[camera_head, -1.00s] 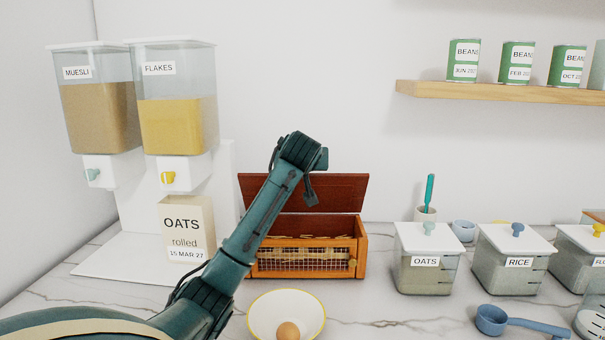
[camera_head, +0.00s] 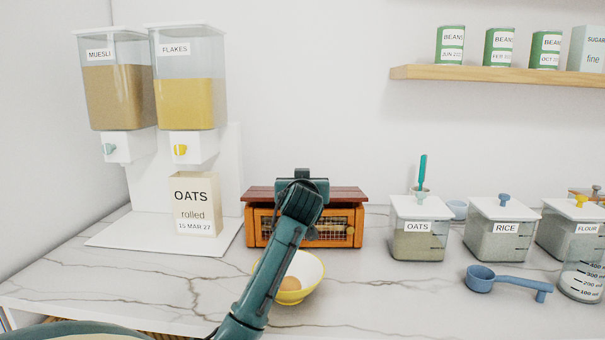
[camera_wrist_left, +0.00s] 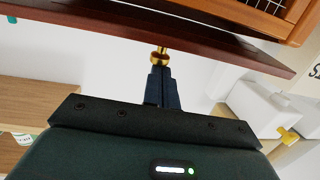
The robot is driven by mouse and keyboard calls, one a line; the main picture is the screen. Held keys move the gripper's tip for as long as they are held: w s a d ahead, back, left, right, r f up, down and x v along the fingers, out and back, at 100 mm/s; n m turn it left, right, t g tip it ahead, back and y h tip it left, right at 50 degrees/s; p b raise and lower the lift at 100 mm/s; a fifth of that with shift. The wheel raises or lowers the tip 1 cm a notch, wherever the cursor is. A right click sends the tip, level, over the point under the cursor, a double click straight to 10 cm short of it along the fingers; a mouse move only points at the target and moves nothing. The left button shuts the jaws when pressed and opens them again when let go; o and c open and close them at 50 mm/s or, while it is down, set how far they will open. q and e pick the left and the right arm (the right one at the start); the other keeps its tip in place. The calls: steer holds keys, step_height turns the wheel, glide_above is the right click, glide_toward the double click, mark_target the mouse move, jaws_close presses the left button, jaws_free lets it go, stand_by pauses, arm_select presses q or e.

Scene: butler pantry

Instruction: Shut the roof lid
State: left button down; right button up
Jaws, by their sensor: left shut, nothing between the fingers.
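The wooden box (camera_head: 253,226) with a wire-mesh front stands on the counter against the wall. Its dark red-brown roof lid (camera_head: 345,195) now lies low across the top; I cannot tell whether it is fully seated. In the left wrist view the lid (camera_wrist_left: 215,45) crosses the top as a slanted board, with a brass knob (camera_wrist_left: 160,57) on its edge. My left gripper (camera_wrist_left: 161,72) is shut and empty, its fingertips close to the knob; contact is unclear. In the head view my wrist hides the fingers and the lid's middle. My right gripper is not in view.
A blue scoop (camera_head: 482,278) lies front right.

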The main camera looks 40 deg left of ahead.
arm_select(q)
steer(key=shift+s+d+f+b, duration=0.15)
steer(key=shift+d+f, duration=0.05)
steer(key=shift+f, duration=0.5)
steer(key=shift+s+d+f+b, duration=0.15)
steer(key=shift+s+d+f, duration=0.05)
steer(key=shift+f, duration=0.55)
steer(key=shift+s+d+f+b, duration=0.15)
steer(key=shift+d+f, duration=0.05)
steer(key=shift+f, duration=0.5)
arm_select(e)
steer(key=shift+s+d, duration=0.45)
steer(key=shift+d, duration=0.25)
arm_select(q)
steer(key=shift+d, duration=0.1)
steer(key=r+v, duration=0.1)
steer(key=v, duration=1.2)
steer(key=shift+s+r, duration=0.25)
steer(key=shift+r, duration=0.05)
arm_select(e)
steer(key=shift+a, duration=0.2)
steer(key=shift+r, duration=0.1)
